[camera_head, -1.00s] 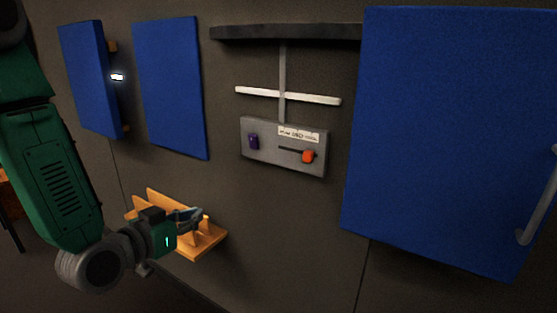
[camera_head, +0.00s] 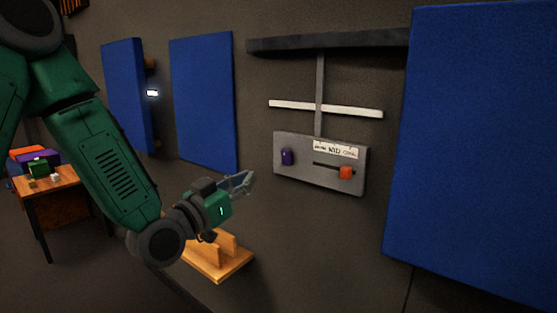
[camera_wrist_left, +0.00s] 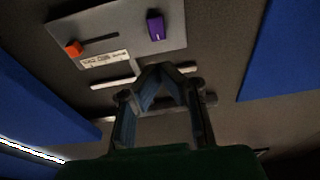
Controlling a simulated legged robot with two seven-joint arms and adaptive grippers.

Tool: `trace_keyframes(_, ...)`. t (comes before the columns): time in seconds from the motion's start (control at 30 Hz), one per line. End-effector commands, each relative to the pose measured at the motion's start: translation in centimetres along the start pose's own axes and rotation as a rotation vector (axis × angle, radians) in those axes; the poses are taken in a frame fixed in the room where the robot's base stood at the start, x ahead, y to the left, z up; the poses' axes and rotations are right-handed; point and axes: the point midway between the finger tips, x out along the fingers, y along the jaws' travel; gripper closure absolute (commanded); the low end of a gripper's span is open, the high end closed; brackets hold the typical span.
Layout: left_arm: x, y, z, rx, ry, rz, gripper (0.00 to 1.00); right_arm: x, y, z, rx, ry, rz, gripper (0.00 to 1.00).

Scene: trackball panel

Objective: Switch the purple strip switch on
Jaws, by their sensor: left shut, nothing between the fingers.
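The purple strip switch (camera_head: 287,157) is a small upright block on the left side of a grey wall panel (camera_head: 300,179). In the left wrist view the purple switch (camera_wrist_left: 155,26) shows near the top, beyond my fingertips. The panel also carries an orange slider knob (camera_head: 345,173) at the right end of a dark slot, below a white label (camera_head: 335,150). My left gripper (camera_head: 249,178) is shut and empty, to the left of the panel and slightly lower than the switch, apart from it. In the left wrist view its fingers (camera_wrist_left: 160,72) meet at the tips. My right gripper is not in view.
Blue boards (camera_head: 203,100) hang on the dark wall left of the panel, and a large blue board (camera_head: 480,150) stands at its right. A wooden wall shelf (camera_head: 222,262) is below my gripper. A white bar (camera_head: 325,109) and dark ledge (camera_head: 330,42) are above the panel.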

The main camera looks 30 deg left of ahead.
Motion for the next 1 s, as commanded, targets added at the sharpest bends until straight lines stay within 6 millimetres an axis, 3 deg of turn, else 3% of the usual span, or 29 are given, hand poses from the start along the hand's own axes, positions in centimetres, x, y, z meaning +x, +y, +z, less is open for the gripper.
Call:
trace_keyframes(0.3,6.9,0.0,0.2,0.002,0.002,0.000,1.00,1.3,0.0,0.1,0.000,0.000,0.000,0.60)
trace_keyframes(0.5,9.8,-0.1,0.2,0.000,0.000,-0.001,1.00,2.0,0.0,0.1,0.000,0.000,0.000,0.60)
trace_keyframes(0.7,11.0,-0.1,0.1,-0.001,-0.001,0.000,1.00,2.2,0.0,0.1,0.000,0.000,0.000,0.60)
trace_keyframes(1.0,11.1,-0.1,0.0,-0.001,-0.001,-0.001,1.00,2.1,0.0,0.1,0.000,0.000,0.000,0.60)
